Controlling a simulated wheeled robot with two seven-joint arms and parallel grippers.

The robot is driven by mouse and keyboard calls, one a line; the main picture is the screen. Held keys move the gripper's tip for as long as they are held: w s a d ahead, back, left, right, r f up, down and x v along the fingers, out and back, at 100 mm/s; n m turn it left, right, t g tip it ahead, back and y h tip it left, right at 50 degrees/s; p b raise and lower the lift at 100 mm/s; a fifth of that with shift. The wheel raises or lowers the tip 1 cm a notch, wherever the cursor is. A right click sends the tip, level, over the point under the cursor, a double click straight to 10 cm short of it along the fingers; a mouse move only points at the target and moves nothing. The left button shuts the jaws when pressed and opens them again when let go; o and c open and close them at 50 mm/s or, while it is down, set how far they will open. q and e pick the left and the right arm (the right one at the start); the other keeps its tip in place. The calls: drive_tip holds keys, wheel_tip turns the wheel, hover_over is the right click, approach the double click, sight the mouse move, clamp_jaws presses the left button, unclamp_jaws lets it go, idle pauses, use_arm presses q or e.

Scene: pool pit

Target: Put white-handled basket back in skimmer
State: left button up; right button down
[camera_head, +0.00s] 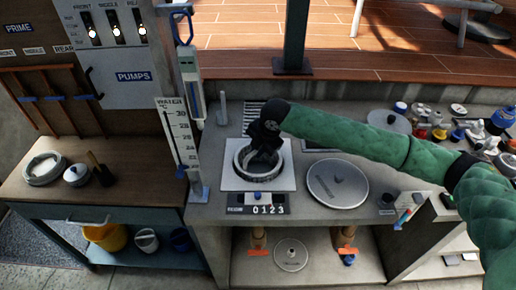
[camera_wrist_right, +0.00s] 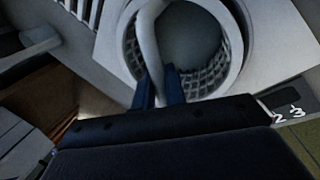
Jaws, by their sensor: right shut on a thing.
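The white-handled basket (camera_head: 243,160) is a round white lattice basket with a pale rim, at the middle of the head view. It also shows in the right wrist view (camera_wrist_right: 213,78), with its white handle (camera_wrist_right: 147,38) arching up. My right gripper (camera_head: 263,143) is over the basket, its blue fingers (camera_wrist_right: 161,90) shut on the handle. The skimmer's square white plate (camera_head: 231,181) lies on the grey counter directly under the basket. I cannot tell how deep the basket sits in the opening, which the basket and gripper mostly hide. My left gripper is out of view.
A round grey lid (camera_head: 337,184) lies right of the skimmer. A counter display (camera_head: 264,209) is in front, and a post with a water gauge (camera_head: 178,135) stands left. Another white basket-like ring (camera_head: 44,169) is on the wooden bench. Bottles and small items crowd the right.

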drive_tip(key=shift+f, duration=0.25)
idle(0.3)
drive_tip(key=b, duration=0.1)
hover_over(258, 171)
drive_tip(key=s, duration=0.2)
drive_tip(key=shift+w+f, duration=0.1)
drive_tip(key=shift+f, duration=2.65)
drive_tip(key=shift+f+b, duration=0.7)
drive_tip(key=shift+f, duration=1.85)
drive_tip(key=c, duration=1.2)
unclamp_jaws()
drive_tip(key=shift+r, duration=0.15)
